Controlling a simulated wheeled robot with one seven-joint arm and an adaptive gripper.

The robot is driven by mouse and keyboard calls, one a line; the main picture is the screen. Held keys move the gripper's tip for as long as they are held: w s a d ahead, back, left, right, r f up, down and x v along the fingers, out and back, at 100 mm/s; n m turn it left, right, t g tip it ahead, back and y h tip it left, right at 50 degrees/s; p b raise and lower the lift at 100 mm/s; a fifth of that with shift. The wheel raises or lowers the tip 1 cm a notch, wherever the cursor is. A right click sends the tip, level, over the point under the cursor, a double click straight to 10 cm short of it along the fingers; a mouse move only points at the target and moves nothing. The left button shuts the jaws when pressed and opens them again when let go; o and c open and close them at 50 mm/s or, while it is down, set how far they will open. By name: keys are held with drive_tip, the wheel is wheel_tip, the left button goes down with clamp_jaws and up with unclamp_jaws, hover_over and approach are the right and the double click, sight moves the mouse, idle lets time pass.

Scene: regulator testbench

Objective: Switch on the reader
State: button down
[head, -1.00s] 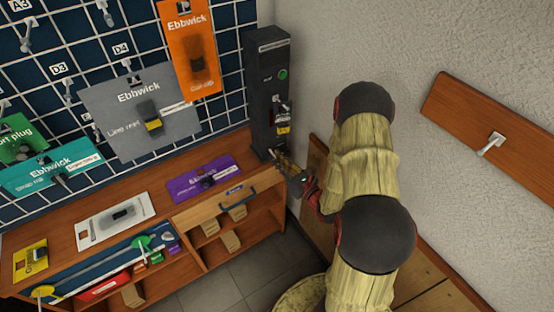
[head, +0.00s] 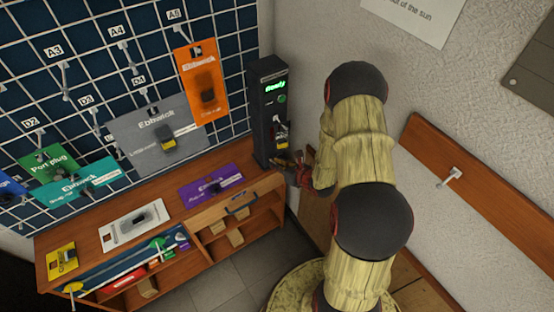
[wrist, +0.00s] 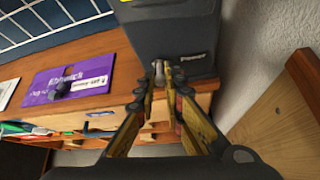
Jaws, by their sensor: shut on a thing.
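The reader (head: 265,115) is a tall dark box on the right end of the wooden counter, against the wall. Its small screen (head: 275,86) shows green lit text that reads "Ready". In the wrist view the lower part of the reader (wrist: 175,35) fills the top, with a "Power" label (wrist: 193,57). My gripper (wrist: 160,82) is at the reader's base, its fingertips closed on a small light power switch (wrist: 158,67) left of that label. The fingers hide part of the switch. In the head view my gripper (head: 288,162) is low at the reader's front.
A purple Ebbwick card (head: 210,185) and a white card (head: 134,225) lie on the counter (head: 170,210). Grey (head: 140,135) and orange (head: 203,84) cards hang on the wire grid. A wooden board with a hook (head: 470,190) is on the right wall.

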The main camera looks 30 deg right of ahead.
drive_tip(key=g+p, duration=0.1)
drive_tip(key=r+g+p, duration=0.1)
drive_tip(key=p, duration=0.1)
drive_tip(key=shift+w+r+p, duration=0.25)
drive_tip(key=shift+p, duration=0.05)
drive_tip(key=shift+g+p, duration=0.6)
drive_tip(key=shift+g, duration=0.1)
drive_tip(key=shift+w, duration=0.1)
drive_tip(key=c, duration=1.9)
unclamp_jaws()
drive_tip(key=shift+f, duration=0.1)
drive_tip(key=v, duration=1.2)
drive_tip(key=shift+w, duration=0.1)
